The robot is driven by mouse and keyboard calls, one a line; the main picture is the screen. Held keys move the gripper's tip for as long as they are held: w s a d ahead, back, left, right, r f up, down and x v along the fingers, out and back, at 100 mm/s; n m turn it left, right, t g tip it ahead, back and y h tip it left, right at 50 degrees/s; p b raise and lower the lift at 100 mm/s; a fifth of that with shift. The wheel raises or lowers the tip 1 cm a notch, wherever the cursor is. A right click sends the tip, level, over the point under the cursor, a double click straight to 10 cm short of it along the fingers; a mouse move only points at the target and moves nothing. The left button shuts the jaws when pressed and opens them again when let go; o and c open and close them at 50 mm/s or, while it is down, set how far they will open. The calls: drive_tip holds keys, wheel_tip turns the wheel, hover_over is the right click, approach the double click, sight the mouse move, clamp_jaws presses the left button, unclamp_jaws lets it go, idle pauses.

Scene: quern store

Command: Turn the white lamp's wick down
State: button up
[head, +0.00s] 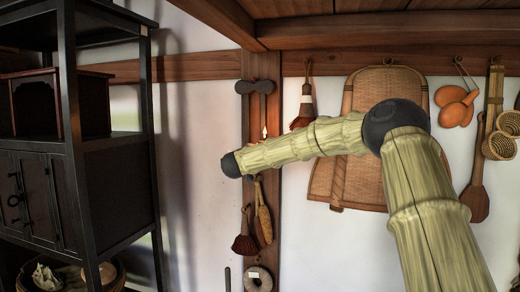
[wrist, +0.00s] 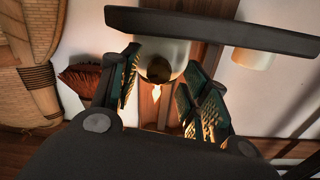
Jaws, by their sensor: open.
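In the wrist view, which looks upside down, a pale white lamp body (wrist: 178,52) with a dark opening stands between my finger pads. A small flame (wrist: 156,92) burns at it; in the head view a flame (head: 264,131) shows on the wooden post just above my forearm. My gripper (wrist: 163,72) is open, one finger on each side of the lamp; I cannot tell whether either touches it. A second pale body (wrist: 252,58), maybe another lamp, is to the right. The wick control is not distinguishable. My arm hides the lamp bodies and gripper in the head view.
A dark bar (wrist: 215,30) crosses by the pale bodies. A red-brown brush (head: 303,108) and woven tray (head: 375,90) hang right of the post (head: 272,225); brushes (head: 244,238) hang below. A black shelf unit (head: 105,170) stands left. A beam (head: 200,68) runs along the wall.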

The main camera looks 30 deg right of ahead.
drive_tip(key=shift+x, duration=0.8)
drive_tip(key=shift+s, duration=0.1)
clamp_jaws()
